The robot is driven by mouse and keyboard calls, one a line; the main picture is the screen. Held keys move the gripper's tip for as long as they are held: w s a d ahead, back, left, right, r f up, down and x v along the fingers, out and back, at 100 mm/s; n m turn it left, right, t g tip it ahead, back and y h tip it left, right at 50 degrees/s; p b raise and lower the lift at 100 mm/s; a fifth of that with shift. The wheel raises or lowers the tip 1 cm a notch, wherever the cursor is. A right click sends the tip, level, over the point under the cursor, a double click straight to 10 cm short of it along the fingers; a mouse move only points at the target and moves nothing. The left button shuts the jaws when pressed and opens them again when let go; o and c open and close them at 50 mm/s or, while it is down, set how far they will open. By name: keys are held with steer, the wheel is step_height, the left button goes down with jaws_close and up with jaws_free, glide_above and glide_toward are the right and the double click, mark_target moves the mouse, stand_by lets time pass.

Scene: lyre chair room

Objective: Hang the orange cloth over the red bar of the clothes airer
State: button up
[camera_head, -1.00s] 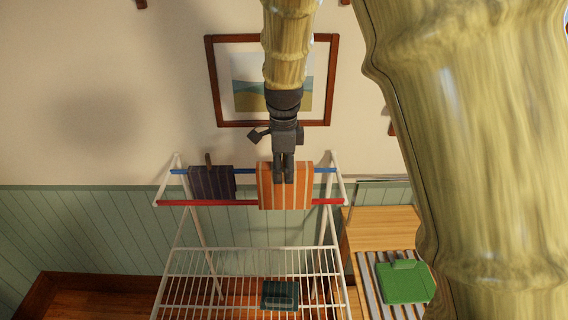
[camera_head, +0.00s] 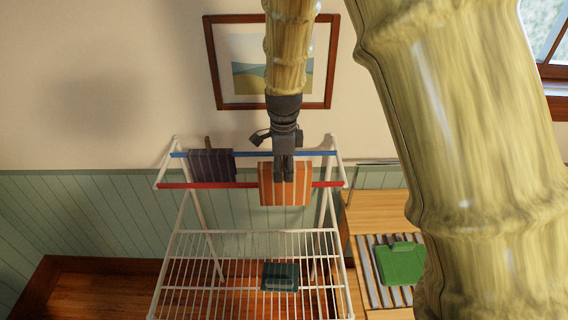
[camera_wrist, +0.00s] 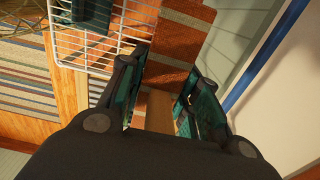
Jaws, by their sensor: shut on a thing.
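The orange cloth with pale stripes (camera_head: 272,194) hangs from my gripper (camera_head: 284,178) at the airer's red bar (camera_head: 215,185). The cloth covers a stretch of the bar in the head view and reaches above and below it. I cannot tell whether it touches the bar or is in front of it. In the wrist view the cloth (camera_wrist: 178,45) extends beyond my gripper's fingertips (camera_wrist: 160,90), which are shut on its folded part. The white clothes airer (camera_head: 197,230) stands against the wall. The red bar cannot be made out in the wrist view.
A dark striped cloth (camera_head: 212,166) hangs with a peg on the airer's left. The blue bar (camera_head: 250,155) runs behind. A dark teal item (camera_head: 281,276) lies on the lower rack. A green item (camera_head: 399,264) rests on a slatted wooden surface at right.

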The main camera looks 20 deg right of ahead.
mark_target(284, 184)
steer(key=shift+f+b, duration=1.1)
steer(key=shift+f, duration=1.9)
steer(key=o, duration=1)
steer(key=shift+o, duration=0.2)
step_height(284, 184, up, 12)
steer(key=shift+f, duration=0.1)
